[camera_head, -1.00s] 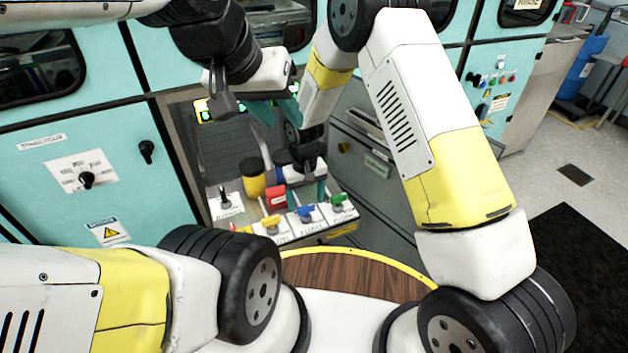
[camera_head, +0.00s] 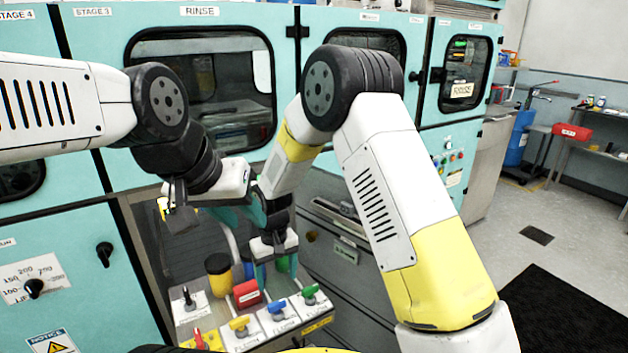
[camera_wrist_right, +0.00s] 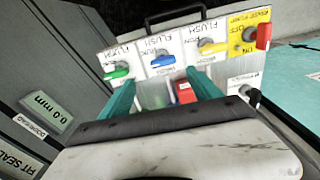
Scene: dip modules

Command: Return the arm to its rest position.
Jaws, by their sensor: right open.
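My right gripper (camera_head: 276,272) hangs over the back of the valve panel (camera_head: 318,327) in the head view. In the right wrist view its two teal fingers stand apart, with the right gripper (camera_wrist_right: 163,97) open and no held object visible between them. My left gripper (camera_head: 246,212) is higher, at the end of the arm from the left. Its teal fingers overlap my right arm in the picture, so their opening is unclear. The panel carries a green valve (camera_head: 310,291), a blue valve (camera_head: 277,307) and a yellow valve (camera_head: 239,323).
A red block (camera_head: 247,293) and a yellow container with a dark top (camera_head: 219,281) stand on the panel, close to the right gripper. Teal cabinets (camera_head: 80,255) with windows and knobs line the back. Open floor (camera_head: 590,255) lies at the right.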

